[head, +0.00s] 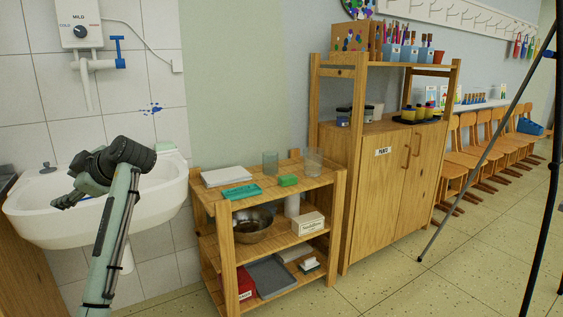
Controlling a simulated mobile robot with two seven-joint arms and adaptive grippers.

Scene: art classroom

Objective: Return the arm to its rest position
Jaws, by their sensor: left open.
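My left arm rises from the bottom left of the head view and bends at a dark wrist in front of the sink. My left gripper (66,200) hangs over the white sink basin (40,222), with its fingers pointing down to the left. It is open and I see nothing between its fingers. Part of the basin is hidden behind the arm. My right gripper is not in the picture.
A wooden shelf (322,181) stands right of the sink, with a green cloth (242,191), clear cups and a metal bowl (252,226). A wooden cabinet (372,205) stands beside it. Dark stand legs (487,150) cross the right side.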

